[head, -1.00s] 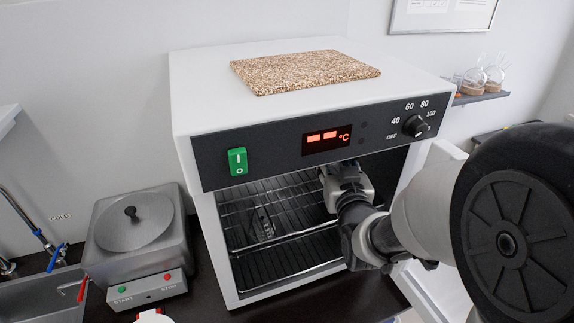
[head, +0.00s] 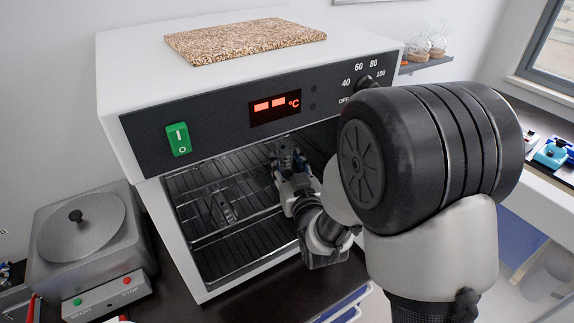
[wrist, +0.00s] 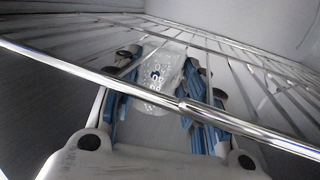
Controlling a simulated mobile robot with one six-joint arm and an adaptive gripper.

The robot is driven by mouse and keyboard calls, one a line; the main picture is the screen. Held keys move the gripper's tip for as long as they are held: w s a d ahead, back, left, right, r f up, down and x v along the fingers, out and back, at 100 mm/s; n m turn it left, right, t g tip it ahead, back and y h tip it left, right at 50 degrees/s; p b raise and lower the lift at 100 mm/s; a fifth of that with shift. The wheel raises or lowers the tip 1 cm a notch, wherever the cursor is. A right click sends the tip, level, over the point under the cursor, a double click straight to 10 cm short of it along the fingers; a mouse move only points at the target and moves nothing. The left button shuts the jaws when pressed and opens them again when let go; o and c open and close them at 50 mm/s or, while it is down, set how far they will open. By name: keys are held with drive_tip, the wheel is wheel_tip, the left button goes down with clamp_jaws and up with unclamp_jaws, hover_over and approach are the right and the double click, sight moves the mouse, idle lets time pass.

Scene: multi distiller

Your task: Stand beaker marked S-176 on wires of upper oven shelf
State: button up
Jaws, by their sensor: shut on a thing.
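The oven (head: 250,80) stands open at the front, with an upper wire shelf (head: 185,181) inside. My gripper (head: 287,158) is inside the oven, at the right side of the upper shelf. In the wrist view my gripper (wrist: 165,95) is shut on a clear glass beaker (wrist: 160,75) with white markings between its blue-padded fingers. A thick front wire of the shelf crosses the wrist view in front of the fingers. I cannot read S-176 on the beaker, nor tell whether its base touches the wires. In the head view the beaker is not clearly visible.
A small glass or wire object (head: 222,208) shows inside the oven at the left. The oven's side walls and control panel frame the opening tightly. A cork-like board (head: 245,42) lies on top. A grey heating bath (head: 82,228) stands at the left.

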drive_tip(key=shift+f+b, duration=0.15)
drive_tip(key=shift+b, duration=0.15)
drive_tip(key=o, duration=1.1)
drive_tip(key=shift+c, duration=0.2)
